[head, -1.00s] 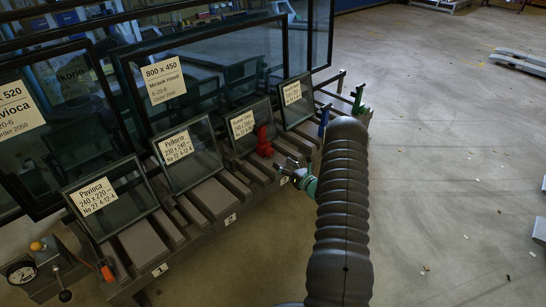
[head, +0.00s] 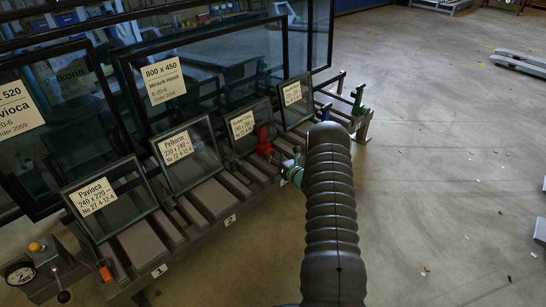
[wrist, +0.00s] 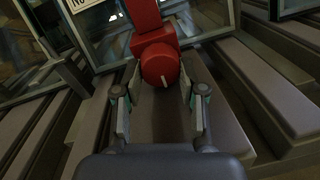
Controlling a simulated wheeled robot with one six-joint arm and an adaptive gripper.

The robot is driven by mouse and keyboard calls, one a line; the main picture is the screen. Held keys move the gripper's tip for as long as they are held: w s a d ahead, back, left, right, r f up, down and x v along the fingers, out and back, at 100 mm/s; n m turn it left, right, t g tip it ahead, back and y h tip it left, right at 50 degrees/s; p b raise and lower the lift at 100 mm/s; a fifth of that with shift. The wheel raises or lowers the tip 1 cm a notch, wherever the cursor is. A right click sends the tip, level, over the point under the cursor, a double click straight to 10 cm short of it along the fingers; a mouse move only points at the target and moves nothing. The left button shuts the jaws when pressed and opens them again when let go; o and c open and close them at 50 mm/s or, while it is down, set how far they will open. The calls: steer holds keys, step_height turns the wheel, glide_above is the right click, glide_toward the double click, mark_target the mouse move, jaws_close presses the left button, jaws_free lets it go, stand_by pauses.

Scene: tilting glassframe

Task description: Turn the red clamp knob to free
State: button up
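The red clamp knob (wrist: 158,64) faces my wrist camera, with a short white mark near its lower edge. It sits on a red clamp body (wrist: 153,37) in front of a small glass pane. In the head view the red clamp (head: 264,141) stands on the rack's front rail. My gripper (wrist: 160,82) is open, one finger on each side of the knob's lower part. I cannot tell whether either finger touches it. In the head view my gripper (head: 289,166) is just right of and below the red clamp, partly hidden by my arm.
Small labelled panes, such as this one (head: 187,154), lean along the slatted rack, with larger panes behind. A blue clamp (head: 324,116) and a green clamp (head: 358,99) stand to the right. An orange part (head: 105,271) and a dial gauge (head: 20,273) are at lower left.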

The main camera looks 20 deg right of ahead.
steer(key=c, duration=0.3)
steer(key=shift+f+n+b, duration=0.2)
steer(key=shift+n+b, duration=0.1)
steer(key=shift+b, duration=0.35)
steer(key=shift+c, duration=0.2)
steer(key=shift+n+b, duration=0.4)
steer(key=shift+b, duration=0.05)
steer(key=shift+r+n+b, duration=0.2)
steer(key=shift+n+b, duration=0.2)
steer(key=shift+n, duration=0.5)
steer(key=o, duration=1.1)
steer(key=shift+o, duration=0.2)
steer(key=v, duration=1.2)
